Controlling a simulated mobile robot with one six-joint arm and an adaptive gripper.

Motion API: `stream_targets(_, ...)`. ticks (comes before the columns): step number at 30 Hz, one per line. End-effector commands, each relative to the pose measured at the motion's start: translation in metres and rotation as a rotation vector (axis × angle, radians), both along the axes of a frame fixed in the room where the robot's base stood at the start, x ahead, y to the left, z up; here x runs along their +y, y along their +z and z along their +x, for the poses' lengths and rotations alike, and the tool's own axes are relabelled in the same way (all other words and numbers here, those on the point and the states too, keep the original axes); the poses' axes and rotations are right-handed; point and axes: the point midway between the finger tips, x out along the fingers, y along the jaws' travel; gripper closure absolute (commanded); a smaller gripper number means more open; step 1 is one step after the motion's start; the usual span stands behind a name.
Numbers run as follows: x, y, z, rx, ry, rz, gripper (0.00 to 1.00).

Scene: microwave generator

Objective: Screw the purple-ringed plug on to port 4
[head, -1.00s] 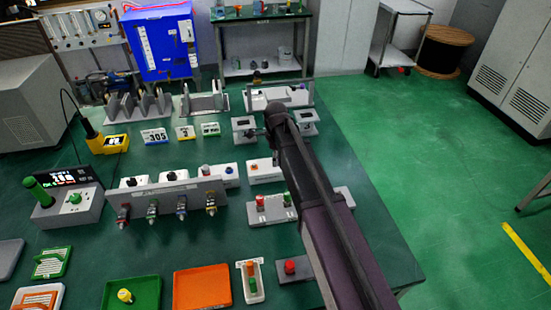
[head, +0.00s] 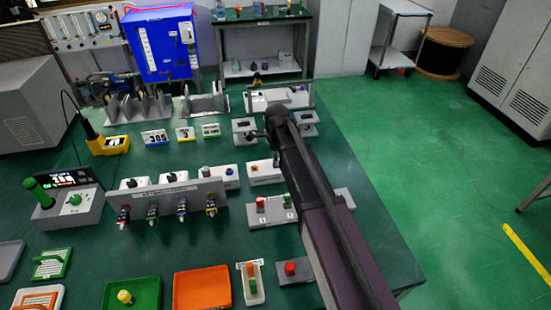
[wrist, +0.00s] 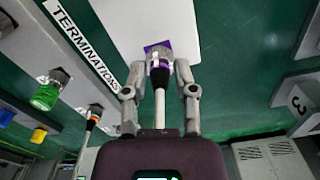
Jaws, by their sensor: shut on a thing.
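In the wrist view my gripper (wrist: 160,75) is shut on the purple-ringed plug (wrist: 158,68). The plug has a dark body, a metal collar and purple at its far end. A white stem runs back from it towards my palm. The purple end overlaps the edge of a white plate (wrist: 135,22) in the picture; I cannot tell whether they touch. In the head view my arm's end is at the right of the table, and the fingertips and plug are mostly hidden. A grey panel (head: 165,194) carries several coloured connectors in a row. I cannot read which port is number 4.
A "TERMINATIONS" strip (wrist: 80,45) lies left of the plug, with a green-ended connector (wrist: 46,92) beyond it. A block marked 3 (wrist: 300,103) is at the right. In the head view, an orange tray (head: 202,287) and a green tray (head: 132,293) lie at the front.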

Motion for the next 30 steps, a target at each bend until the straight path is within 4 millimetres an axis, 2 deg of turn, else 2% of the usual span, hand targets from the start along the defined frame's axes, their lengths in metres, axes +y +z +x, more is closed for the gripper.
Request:
stream_targets(8, -0.0004, -0.0003, -0.0014, 0.003, 0.179, 0.0, 1.0)
stream_targets(30, -0.0005, -0.0004, -0.0021, 0.004, 0.873, 0.0, 1.0)
